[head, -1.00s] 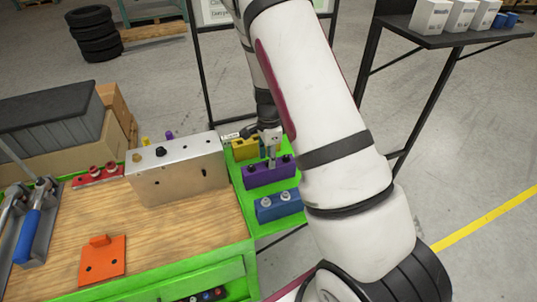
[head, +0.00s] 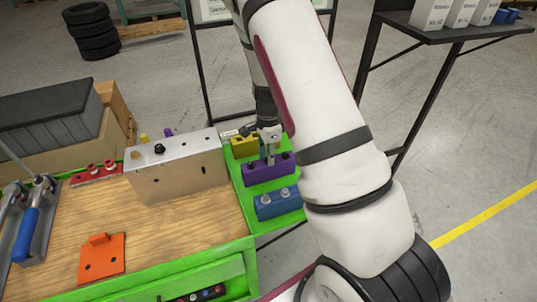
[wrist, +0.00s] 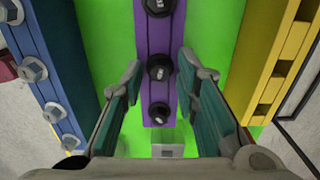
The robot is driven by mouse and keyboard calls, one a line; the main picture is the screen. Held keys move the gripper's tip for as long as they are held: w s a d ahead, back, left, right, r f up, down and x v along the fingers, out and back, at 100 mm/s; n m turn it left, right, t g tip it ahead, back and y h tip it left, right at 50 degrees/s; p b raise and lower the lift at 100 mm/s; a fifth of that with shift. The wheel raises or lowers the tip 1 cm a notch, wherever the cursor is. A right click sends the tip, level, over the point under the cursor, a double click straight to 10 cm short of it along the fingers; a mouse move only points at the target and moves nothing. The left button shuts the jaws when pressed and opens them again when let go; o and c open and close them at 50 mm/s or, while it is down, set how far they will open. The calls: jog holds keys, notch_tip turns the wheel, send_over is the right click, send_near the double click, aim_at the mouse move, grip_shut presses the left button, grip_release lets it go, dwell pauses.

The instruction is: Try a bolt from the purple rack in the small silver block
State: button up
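The purple rack (head: 268,172) stands on the green side shelf and holds dark bolts. The wrist view shows three of them in a row along the purple rack (wrist: 160,42). My gripper (head: 269,158) is over the rack's middle. In the wrist view my gripper (wrist: 160,70) is open, its two fingers on either side of the middle bolt (wrist: 160,68), with gaps visible. A silver block (head: 178,170) stands on the wooden top left of the rack, with a black bolt head (head: 160,149) on top. It looks large; I see no clearly smaller silver block in the head view.
A blue rack (head: 277,203) with silver bolts is in front of the purple rack, and a yellow rack (head: 244,147) behind. A red rack (head: 96,173), an orange plate (head: 102,258) and blue-handled clamps (head: 28,235) are on the wooden top.

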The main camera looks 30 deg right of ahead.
grip_shut()
jog(key=shift+r, duration=0.1)
jog(key=shift+r+p, duration=1.2)
jog(key=shift+r, duration=2.25)
